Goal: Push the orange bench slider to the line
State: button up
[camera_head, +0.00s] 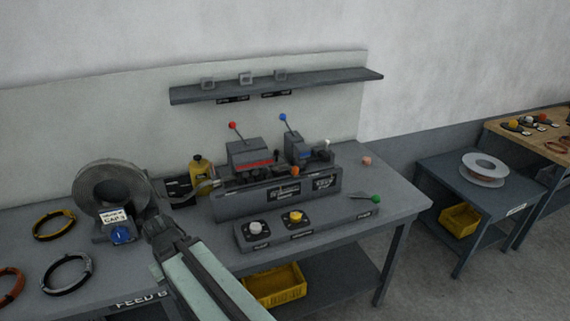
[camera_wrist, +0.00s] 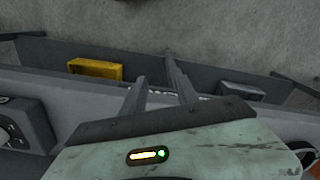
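A small orange knob (camera_head: 295,171) shows on the front of the grey bench machine (camera_head: 262,205), right of its middle. It may be the orange slider; I cannot tell for sure. I cannot make out a target line. My gripper (camera_head: 155,226) is at the left of the machine, over the bench (camera_head: 400,206), apart from the knob. In the wrist view, the two dark fingers of my gripper (camera_wrist: 158,75) stand apart with nothing between them. The orange knob cannot be made out in the wrist view.
A control box (camera_head: 272,235) with white and yellow knobs stands before the machine. A green-knobbed lever (camera_head: 375,198) is at right. A shelf (camera_head: 275,87) hangs above.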

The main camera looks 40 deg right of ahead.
jog(key=shift+o, duration=1.1)
jog(key=shift+d, duration=0.15)
jog(key=w+d+r+p, duration=0.2)
jog(key=w+r+p, duration=0.1)
jog(key=r+p, duration=1.4)
notch_tip(320, 180, up, 5)
jog(key=n+t+y+p, duration=0.2)
jog(key=n+t+p, duration=0.1)
jog(key=n+t, duration=0.1)
send_over(297, 168)
jog(key=s+d, duration=0.2)
jog(key=s, duration=0.1)
jog(key=b+x, duration=0.7)
jog(key=x, duration=0.1)
jog(key=shift+w+a+f+b, duration=0.1)
jog(key=shift+a+f+b, duration=0.05)
jog(key=shift+f+b, duration=0.15)
jog(key=shift+r, duration=0.2)
jog(key=shift+c, duration=0.4)
